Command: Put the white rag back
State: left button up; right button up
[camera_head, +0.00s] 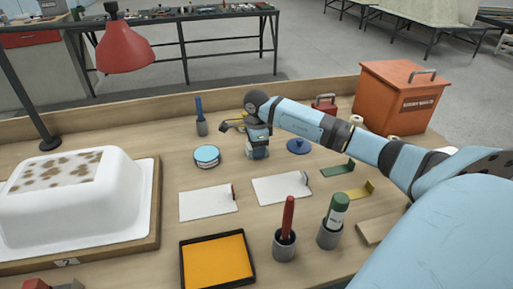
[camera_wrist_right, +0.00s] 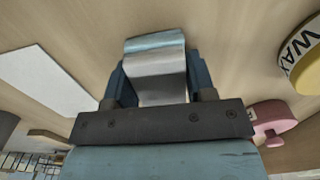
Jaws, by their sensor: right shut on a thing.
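My right gripper (camera_head: 257,146) reaches over the middle back of the bench in the head view. In the right wrist view its two fingers (camera_wrist_right: 158,84) are shut on a shiny silver-grey thing (camera_wrist_right: 157,60) with a curved, pale bluish top. I cannot tell if this is the white rag. Two flat white sheets, a left one (camera_head: 207,203) and a right one (camera_head: 281,188), lie on the bench, each with a small dark red or grey thing at its right edge. A white sheet (camera_wrist_right: 40,80) also shows in the right wrist view. My left gripper is out of view.
A white tub shell (camera_head: 70,205) fills the left. A tray with an orange bottom (camera_head: 186,265) and two grey cups (camera_head: 284,246) (camera_head: 328,236) stand in front. A blue-lidded tin (camera_head: 207,157) is left of my gripper. An orange box (camera_head: 400,100) stands back right.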

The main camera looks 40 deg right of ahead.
jog(key=o, duration=0.9)
jog(key=shift+f, duration=0.15)
notch_tip(320, 180, up, 12)
jog(key=p, duration=0.1)
jog(key=shift+r+p, duration=0.25)
jog(key=shift+p, duration=0.1)
